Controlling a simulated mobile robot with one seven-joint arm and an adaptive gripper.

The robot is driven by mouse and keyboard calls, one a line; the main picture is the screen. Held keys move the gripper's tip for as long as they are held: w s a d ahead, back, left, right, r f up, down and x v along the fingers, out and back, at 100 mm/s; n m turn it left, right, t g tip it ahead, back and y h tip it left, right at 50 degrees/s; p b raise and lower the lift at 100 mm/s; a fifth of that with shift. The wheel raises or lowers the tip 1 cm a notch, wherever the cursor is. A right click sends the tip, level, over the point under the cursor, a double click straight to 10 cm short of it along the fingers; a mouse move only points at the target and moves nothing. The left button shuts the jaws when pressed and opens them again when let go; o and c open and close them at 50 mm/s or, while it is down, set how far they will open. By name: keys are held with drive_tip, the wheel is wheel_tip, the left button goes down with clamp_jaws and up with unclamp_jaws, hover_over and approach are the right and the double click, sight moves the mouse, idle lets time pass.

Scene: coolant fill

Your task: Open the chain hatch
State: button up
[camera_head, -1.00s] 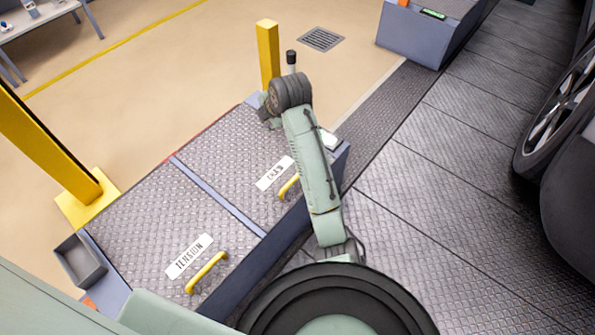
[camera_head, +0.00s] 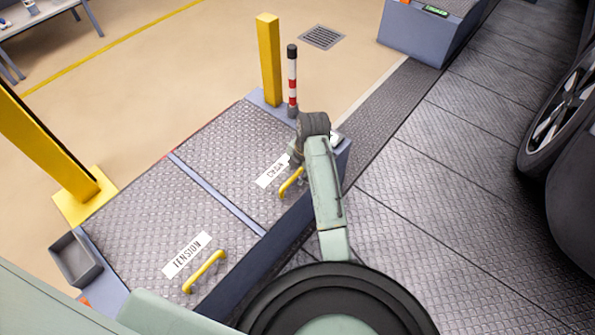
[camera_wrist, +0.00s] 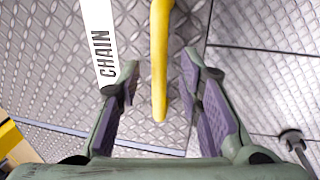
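The chain hatch (camera_head: 232,150) is a closed diamond-plate lid, lying flat, with a white label (camera_head: 272,170) and a yellow bar handle (camera_head: 291,181) near its front edge. In the wrist view the label reads CHAIN (camera_wrist: 101,45), and the yellow handle (camera_wrist: 159,60) runs down between my fingers. My gripper (camera_wrist: 158,88) is open, one finger on each side of the handle, with gaps on both sides. In the head view my gripper (camera_head: 297,160) is mostly hidden by my wrist, just above the handle.
The tension hatch (camera_head: 150,225) with its own yellow handle (camera_head: 206,271) lies to the left. A yellow post (camera_head: 268,60) and a red-white striped post (camera_head: 292,80) stand behind the chain hatch. A car wheel (camera_head: 560,105) is at the right.

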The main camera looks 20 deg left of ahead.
drive_tip(key=shift+a+f, duration=0.1)
drive_tip(key=shift+f, duration=0.2)
drive_tip(key=shift+c, duration=0.4)
clamp_jaws()
idle(0.4)
